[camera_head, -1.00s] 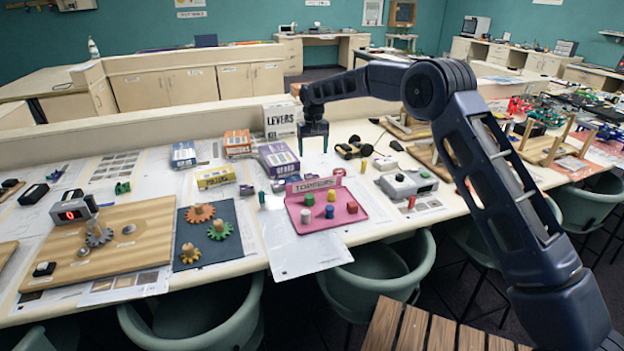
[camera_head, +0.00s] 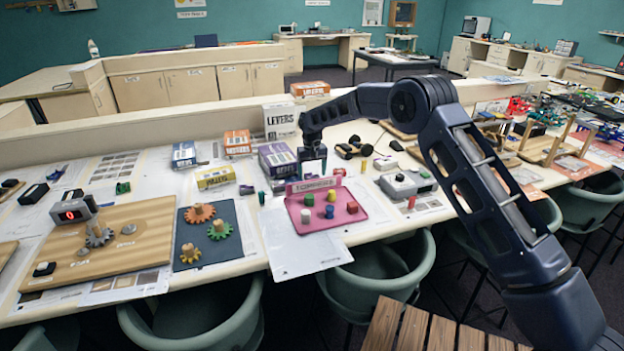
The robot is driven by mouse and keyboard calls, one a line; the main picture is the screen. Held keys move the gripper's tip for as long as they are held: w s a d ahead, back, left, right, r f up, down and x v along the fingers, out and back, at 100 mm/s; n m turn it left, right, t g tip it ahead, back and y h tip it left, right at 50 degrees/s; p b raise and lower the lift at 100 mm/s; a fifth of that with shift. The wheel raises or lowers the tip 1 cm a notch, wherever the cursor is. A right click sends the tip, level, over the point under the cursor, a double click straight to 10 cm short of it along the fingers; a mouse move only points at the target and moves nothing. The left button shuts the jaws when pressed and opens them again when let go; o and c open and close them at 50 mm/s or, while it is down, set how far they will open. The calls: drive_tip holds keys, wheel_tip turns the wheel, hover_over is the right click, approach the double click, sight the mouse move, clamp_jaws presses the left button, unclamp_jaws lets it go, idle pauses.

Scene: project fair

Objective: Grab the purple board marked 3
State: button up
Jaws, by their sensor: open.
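I cannot make out a purple board with a 3 on it. A pink-purple board (camera_head: 345,222) lies on the long table, with several coloured blocks on it and a pink sign (camera_head: 313,184) at its back edge that seems to read "TOWERS". A purple box (camera_head: 278,160) stands behind it to the left. My gripper (camera_head: 312,172) points down just above and behind the sign in the picture, with its jaws open and nothing seen between them. Its exact height above the table is hard to tell.
A wooden gear board (camera_head: 110,262) and a dark mat (camera_head: 238,252) with gears lie left. A white sheet (camera_head: 295,250) overhangs the front edge. A grey device (camera_head: 407,183) stands right of the pink board. Boxes stand behind; green chairs (camera_head: 385,270) line the front.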

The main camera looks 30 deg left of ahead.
drive_tip(key=shift+f, duration=0.55)
drive_tip(key=shift+c, duration=0.5)
drive_tip(key=c, duration=1)
drive_tip(key=shift+o, duration=0.2)
